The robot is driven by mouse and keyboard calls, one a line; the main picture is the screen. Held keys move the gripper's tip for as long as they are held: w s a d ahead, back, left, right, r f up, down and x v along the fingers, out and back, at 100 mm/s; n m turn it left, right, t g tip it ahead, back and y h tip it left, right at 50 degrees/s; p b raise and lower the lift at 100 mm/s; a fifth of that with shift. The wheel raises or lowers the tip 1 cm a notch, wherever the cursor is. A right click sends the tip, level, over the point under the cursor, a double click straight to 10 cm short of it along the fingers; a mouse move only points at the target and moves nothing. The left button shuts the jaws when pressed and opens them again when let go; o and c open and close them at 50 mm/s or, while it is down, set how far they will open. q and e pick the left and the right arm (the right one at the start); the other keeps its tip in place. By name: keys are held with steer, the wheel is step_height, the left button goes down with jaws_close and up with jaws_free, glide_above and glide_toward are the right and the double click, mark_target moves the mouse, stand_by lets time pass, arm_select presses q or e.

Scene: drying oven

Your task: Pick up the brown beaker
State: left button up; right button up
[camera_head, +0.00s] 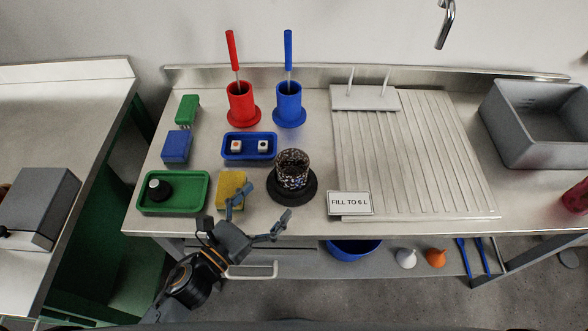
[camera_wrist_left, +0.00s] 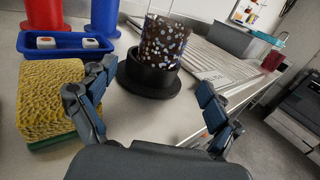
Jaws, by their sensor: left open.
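The brown beaker (camera_head: 292,168) is a dark speckled cup standing upright in a black round base (camera_head: 291,193) on the steel table. My left gripper (camera_head: 254,208) is open and empty, in front of and to the left of the beaker. In the left wrist view its two fingers (camera_wrist_left: 150,92) spread on either side of the line to the beaker and do not touch it. My right gripper is not in view.
A yellow sponge (camera_head: 231,187) lies close to my left gripper's left finger. A blue tray (camera_head: 249,157), green tray (camera_head: 200,192), red holder (camera_head: 242,104) and blue holder (camera_head: 289,104) stand around. A ribbed board (camera_head: 420,150) and sign (camera_head: 350,203) are to the right.

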mark_target(301, 165)
arm_select(q)
steer(key=x, duration=0.4)
steer(key=shift+p, duration=0.35)
steer(key=shift+w+d+r, duration=0.1)
steer(key=shift+w+d, duration=0.2)
steer(key=shift+w, duration=0.1)
steer(key=p+x, duration=0.1)
steer(key=x, duration=0.2)
steer(key=shift+w+d+p, duration=0.25)
steer(key=shift+w+p, duration=0.05)
steer(key=shift+w+d, duration=0.25)
steer(key=shift+w, duration=0.05)
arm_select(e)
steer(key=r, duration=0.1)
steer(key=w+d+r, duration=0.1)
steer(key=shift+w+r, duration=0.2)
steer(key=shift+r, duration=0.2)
arm_select(q)
steer(key=shift+c, duration=0.2)
steer(key=c, duration=1.3)
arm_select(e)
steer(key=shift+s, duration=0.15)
